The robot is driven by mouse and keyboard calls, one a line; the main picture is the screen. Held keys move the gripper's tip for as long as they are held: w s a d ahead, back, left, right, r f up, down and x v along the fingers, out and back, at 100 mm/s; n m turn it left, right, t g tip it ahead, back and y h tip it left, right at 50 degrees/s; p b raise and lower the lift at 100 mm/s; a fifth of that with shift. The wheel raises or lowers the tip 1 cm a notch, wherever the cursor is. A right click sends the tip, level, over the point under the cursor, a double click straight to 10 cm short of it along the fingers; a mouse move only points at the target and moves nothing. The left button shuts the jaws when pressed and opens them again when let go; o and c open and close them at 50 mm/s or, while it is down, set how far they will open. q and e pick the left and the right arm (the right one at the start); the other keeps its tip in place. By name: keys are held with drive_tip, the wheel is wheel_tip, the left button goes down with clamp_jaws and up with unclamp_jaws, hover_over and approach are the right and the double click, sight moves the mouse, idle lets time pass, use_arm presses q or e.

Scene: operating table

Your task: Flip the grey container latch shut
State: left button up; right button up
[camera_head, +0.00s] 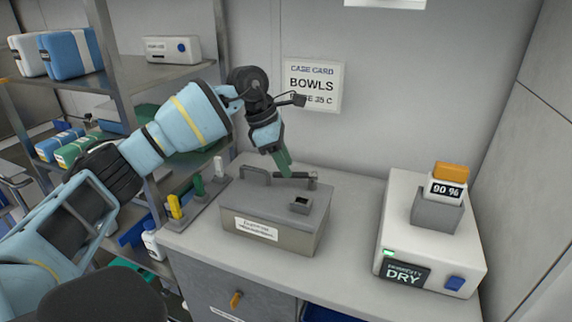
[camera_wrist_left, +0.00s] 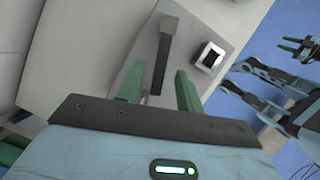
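The grey container (camera_head: 268,205) stands on the counter with a white label on its front. In the head view its dark latch lever (camera_head: 298,176) is at the top's far edge, beside a small upright post. In the left wrist view the dark lever (camera_wrist_left: 162,62) runs between my fingers, ending in a square block. My left gripper (camera_head: 284,163) comes down from above at the lever. Its green fingers (camera_wrist_left: 159,88) are apart, with gaps on both sides of the lever. My right gripper (camera_wrist_left: 297,44) shows small at the wrist view's right edge; its opening is unclear.
A small square fitting (camera_head: 300,204) is on the container top, with a raised handle (camera_head: 255,172) at the left. A rack with coloured pegs (camera_head: 197,190) stands left. A white humidity device (camera_head: 431,244) stands right. Shelving (camera_head: 120,85) is behind my left arm.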

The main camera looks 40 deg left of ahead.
use_arm(q)
drive_tip(key=v, duration=0.6)
drive_tip(key=shift+s+a+r, duration=0.1)
drive_tip(key=shift+r, duration=0.2)
